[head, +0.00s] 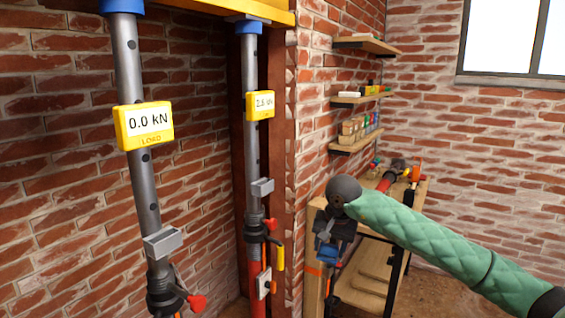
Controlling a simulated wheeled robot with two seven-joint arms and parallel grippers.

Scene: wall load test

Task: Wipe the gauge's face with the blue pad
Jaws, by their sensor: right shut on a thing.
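Two yellow load gauges hang on the grey steel props. The nearer gauge (144,125) reads 0.0 kN; the farther gauge (260,106) has a smaller display that seems to read about 2.6 kN. I cannot tell which one the task means. My right gripper (327,243) points down at the right of the brick corner, low and well away from both gauges. It is shut on the blue pad (328,254), which shows just below its fingers. My left gripper is out of view.
The nearer prop (147,205) and the farther prop (252,150) stand under a yellow beam (190,10). A brick corner (310,120) stands between the props and the shelves (357,140). A wooden bench (365,268) lies behind my right arm.

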